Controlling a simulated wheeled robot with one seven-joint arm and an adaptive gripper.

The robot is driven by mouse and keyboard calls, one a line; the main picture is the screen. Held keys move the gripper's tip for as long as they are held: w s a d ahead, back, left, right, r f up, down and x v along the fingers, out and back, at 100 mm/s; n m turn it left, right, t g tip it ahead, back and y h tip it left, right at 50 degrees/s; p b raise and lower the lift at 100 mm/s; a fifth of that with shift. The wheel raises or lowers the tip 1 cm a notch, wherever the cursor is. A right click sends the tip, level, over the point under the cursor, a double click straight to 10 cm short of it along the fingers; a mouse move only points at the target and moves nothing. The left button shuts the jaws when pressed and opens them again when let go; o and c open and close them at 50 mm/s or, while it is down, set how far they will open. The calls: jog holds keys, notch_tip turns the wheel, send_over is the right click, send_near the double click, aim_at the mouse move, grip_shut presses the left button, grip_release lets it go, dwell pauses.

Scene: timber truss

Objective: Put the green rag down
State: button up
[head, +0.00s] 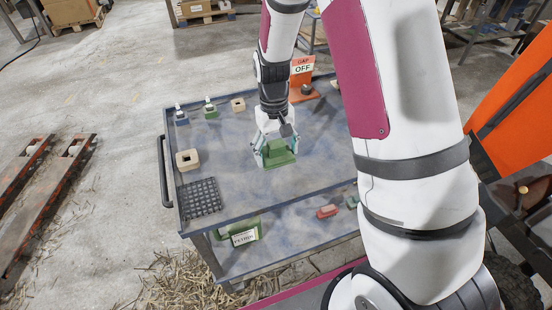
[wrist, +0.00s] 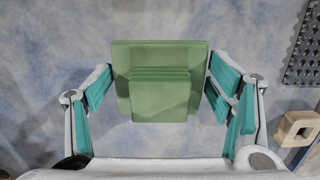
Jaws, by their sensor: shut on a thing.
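The green rag (head: 280,155) is a folded, stepped, flat-sided bundle over the middle of the cart's blue-grey top (head: 235,165). My gripper (head: 275,153) points down at it with its teal-padded fingers on either side, shut on it. In the wrist view the rag (wrist: 160,88) sits between the left and right finger pads, its wide flat part toward the top of the picture. The cart top is behind it there. I cannot tell whether the rag's underside touches the top.
On the cart top are a black grid mat (head: 199,200), a cream block with a hole (head: 187,160), a smaller cream block (head: 238,104), small blue (head: 181,117) and green (head: 211,111) pieces, and an orange sign stand (head: 303,72). The surface around the rag is clear.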

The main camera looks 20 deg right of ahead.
aim_at(276, 160)
jog(key=shift+w+f, duration=0.1)
jog(key=shift+f, duration=1.65)
jog(key=shift+f, duration=0.2)
jog(key=o, duration=1.1)
jog(key=shift+r, duration=0.15)
